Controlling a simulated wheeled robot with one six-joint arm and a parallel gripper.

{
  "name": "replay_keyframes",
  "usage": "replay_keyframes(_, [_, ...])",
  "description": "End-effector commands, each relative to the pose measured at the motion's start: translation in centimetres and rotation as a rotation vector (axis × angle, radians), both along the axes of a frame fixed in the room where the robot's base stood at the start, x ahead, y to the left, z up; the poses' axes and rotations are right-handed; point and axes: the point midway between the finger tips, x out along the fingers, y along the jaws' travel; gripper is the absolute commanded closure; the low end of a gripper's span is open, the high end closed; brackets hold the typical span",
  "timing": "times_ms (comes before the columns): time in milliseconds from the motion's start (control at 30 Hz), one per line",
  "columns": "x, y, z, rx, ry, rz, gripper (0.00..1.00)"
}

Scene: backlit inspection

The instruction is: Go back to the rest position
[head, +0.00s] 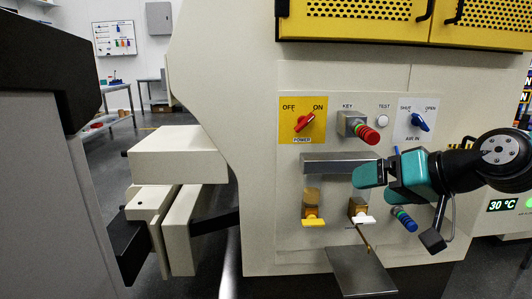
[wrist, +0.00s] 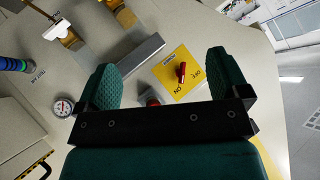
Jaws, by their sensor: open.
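My gripper (head: 374,178) is teal and black. It hangs in front of the right part of the machine panel (head: 350,240), just right of the grey ledge (head: 325,163). In the wrist view my gripper (wrist: 161,62) has its two teal fingers wide apart with nothing between them. Beyond the fingers lie the yellow power plate (wrist: 184,60) with its red knob (wrist: 181,72) and the ledge (wrist: 135,55). The gripper hides part of the panel below the air knob (head: 420,122).
Two brass valves, one with a yellow handle (head: 313,222) and one with a white handle (head: 364,219), sit below the ledge. A metal plate (head: 361,272) juts out beneath.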

Motion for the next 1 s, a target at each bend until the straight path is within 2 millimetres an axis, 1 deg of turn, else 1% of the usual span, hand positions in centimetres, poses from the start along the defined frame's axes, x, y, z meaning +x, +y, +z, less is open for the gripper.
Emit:
replay_keyframes(33, [-2.5,2.4,-0.5,-0.057,0.053,0.095,0.06])
replay_keyframes(67, [-4.0,3.4,-1.0,-0.092,0.089,0.142,0.06])
replay_keyframes(100, [-5.9,4.4,-1.5,-0.137,0.133,0.201,0.06])
replay_keyframes(167, [-8.6,5.5,-2.2,-0.202,0.195,0.280,0.06])
replay_keyframes(200, [-10.3,6.0,-2.6,-0.245,0.231,0.327,0.06])
replay_keyframes(333, [-15.6,6.7,-3.6,-0.376,0.341,0.461,0.06])
replay_keyframes(400, [-18.3,6.5,-4.1,-0.447,0.395,0.522,0.06])
replay_keyframes(467, [-20.4,6.1,-4.3,-0.506,0.437,0.570,0.06])
replay_keyframes(500, [-21.2,5.8,-3.7,-0.530,0.459,0.586,0.06])
replay_keyframes(533, [-20.9,5.8,-2.5,-0.524,0.457,0.577,0.06])
replay_keyframes(767, [-20.8,5.8,2.4,-0.520,0.457,0.575,0.06])
replay_keyframes(867, [-20.8,5.8,5.1,-0.519,0.457,0.574,0.06])
replay_keyframes(967, [-20.8,5.8,8.5,-0.518,0.456,0.574,0.06])
replay_keyframes(1000, [-20.8,5.8,10.1,-0.518,0.456,0.574,0.06])
